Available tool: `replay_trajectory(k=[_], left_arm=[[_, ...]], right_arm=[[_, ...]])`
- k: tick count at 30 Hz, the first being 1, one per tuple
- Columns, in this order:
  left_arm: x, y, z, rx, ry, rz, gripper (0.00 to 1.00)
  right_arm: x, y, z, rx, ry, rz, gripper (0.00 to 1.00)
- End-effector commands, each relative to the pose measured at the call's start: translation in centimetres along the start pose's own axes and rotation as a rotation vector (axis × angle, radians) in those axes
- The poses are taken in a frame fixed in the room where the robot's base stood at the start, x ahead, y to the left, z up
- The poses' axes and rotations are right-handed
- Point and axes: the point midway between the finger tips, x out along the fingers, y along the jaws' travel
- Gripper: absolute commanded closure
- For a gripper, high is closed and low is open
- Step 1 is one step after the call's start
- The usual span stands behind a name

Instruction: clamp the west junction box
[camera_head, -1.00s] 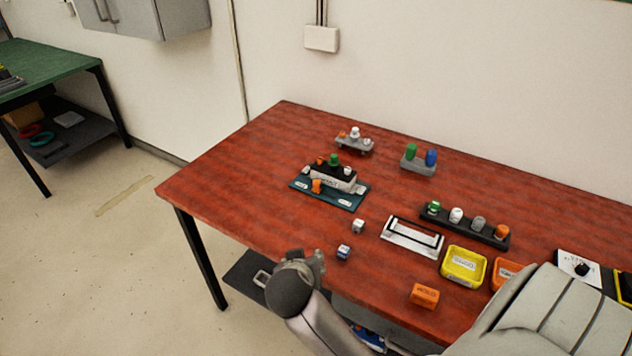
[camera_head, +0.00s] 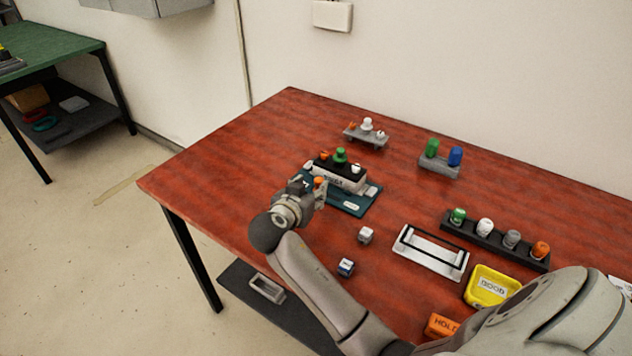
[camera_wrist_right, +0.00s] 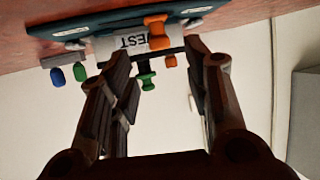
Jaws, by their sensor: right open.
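The west junction box (camera_head: 347,180) stands on a teal plate (camera_head: 356,208) on the left part of the red table. It is a small pale box with a dark top and green, orange and white knobs. The right wrist view shows the box (camera_wrist_right: 112,45) upside down, its label reading "EST", with an orange knob (camera_wrist_right: 157,27) at its front. My right gripper (camera_head: 316,190) is just in front of the box and hides its left front. Its open fingers (camera_wrist_right: 160,70) point at the box, with nothing visibly held. My left gripper is out of view.
Behind the box stand a grey stand (camera_head: 365,140) with small knobs and a grey block (camera_head: 440,167) with green and blue pegs. To the right are a white tray with a black handle (camera_head: 432,262), a dark peg rack (camera_head: 490,240) and a yellow bin (camera_head: 491,287). Two small cubes lie nearer.

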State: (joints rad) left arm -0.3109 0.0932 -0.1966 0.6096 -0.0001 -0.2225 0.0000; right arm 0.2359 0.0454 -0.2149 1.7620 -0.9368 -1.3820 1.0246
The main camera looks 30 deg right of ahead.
Motion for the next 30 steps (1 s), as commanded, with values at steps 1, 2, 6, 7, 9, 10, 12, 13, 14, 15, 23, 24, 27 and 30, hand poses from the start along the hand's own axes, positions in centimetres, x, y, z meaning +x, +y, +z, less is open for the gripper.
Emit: replay_trajectory(k=[1, 2, 6, 7, 9, 10, 12, 13, 14, 15, 23, 24, 27, 30], left_arm=[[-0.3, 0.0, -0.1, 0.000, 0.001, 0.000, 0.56], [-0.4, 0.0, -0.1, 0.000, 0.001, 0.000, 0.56], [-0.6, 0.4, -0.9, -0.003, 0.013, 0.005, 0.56], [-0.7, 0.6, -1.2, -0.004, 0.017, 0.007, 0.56], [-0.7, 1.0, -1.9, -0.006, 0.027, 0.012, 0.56], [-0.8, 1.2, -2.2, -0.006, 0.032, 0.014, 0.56], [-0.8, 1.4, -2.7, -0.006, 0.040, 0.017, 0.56], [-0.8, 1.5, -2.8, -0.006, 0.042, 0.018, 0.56], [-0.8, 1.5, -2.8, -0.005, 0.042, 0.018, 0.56], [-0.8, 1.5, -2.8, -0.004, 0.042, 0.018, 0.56], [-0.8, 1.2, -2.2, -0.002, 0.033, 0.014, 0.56], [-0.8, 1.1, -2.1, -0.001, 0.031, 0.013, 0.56], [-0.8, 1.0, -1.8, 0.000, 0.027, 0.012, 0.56], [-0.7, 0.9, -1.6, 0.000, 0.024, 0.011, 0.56]], right_arm=[[1.0, 0.0, -0.2, -0.004, 0.002, 0.001, 0.55], [1.5, 0.0, -0.2, -0.004, 0.002, 0.002, 0.55], [3.6, 0.0, -0.1, -0.003, 0.000, 0.001, 0.55], [3.9, 0.0, -0.1, -0.003, 0.001, 0.000, 0.55], [4.5, 0.0, 0.0, -0.002, 0.000, -0.001, 0.55], [4.7, 0.0, 0.0, -0.001, 0.000, -0.001, 0.55], [5.0, 0.0, 0.0, -0.001, -0.001, -0.001, 0.55], [5.1, 0.0, 0.0, -0.001, -0.001, -0.001, 0.55], [5.2, 0.0, 0.1, -0.001, -0.001, -0.001, 0.55], [5.2, 0.0, 0.1, 0.000, -0.001, -0.001, 0.55], [5.2, 0.0, 0.1, -0.001, -0.001, -0.002, 0.66], [5.2, 0.0, 0.1, -0.001, -0.001, -0.002, 0.71], [5.1, 0.0, 0.1, -0.001, -0.001, -0.002, 0.84], [5.1, 0.0, 0.1, -0.001, -0.001, -0.002, 0.96]])
